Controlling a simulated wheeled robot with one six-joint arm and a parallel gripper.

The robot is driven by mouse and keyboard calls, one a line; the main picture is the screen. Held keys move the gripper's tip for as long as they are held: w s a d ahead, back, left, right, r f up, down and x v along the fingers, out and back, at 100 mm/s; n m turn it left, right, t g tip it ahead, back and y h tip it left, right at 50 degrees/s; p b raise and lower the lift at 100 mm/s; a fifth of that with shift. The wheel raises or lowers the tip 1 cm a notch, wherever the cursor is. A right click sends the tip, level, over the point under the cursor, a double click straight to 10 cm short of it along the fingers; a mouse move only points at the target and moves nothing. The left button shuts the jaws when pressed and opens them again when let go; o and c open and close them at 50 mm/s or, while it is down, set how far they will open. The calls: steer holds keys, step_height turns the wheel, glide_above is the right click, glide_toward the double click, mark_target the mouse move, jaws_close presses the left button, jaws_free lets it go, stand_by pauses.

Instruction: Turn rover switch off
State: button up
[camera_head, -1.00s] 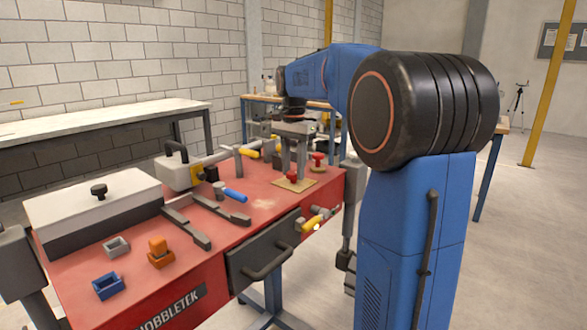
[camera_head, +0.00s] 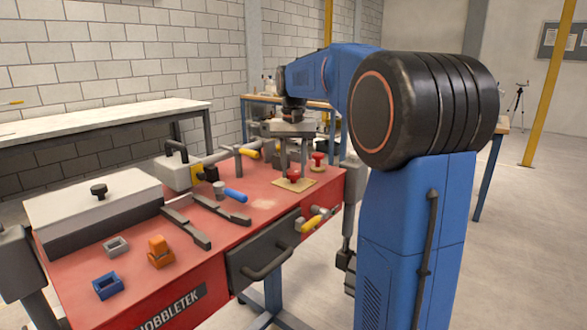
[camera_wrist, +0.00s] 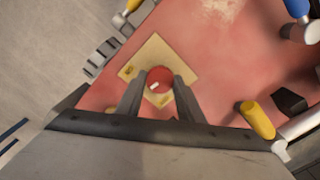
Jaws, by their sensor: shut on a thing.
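The rover switch is a round red knob (camera_head: 293,176) on a tan square plate (camera_head: 302,186) near the right end of the red bench. In the wrist view the red knob (camera_wrist: 160,76) shows a small white mark toward its lower left, and the plate (camera_wrist: 153,52) has small yellow labels. My gripper (camera_head: 293,170) points down over the plate. In the wrist view my gripper (camera_wrist: 157,88) has one finger on each side of the knob and is shut on it. The fingers hide part of the plate.
A second red knob (camera_head: 318,158) stands just behind. A yellow-handled tool (camera_head: 312,223) is at the bench's front edge by the drawer (camera_head: 265,256).

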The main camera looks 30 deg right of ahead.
mark_target(293, 172)
steer(key=n, duration=0.5)
steer(key=shift+n, duration=0.3)
steer(key=n, duration=0.5)
stand_by(0.4)
steer(key=o, duration=1)
steer(key=shift+o, duration=0.2)
step_height(293, 172, up, 17)
steer(key=shift+r, duration=0.2)
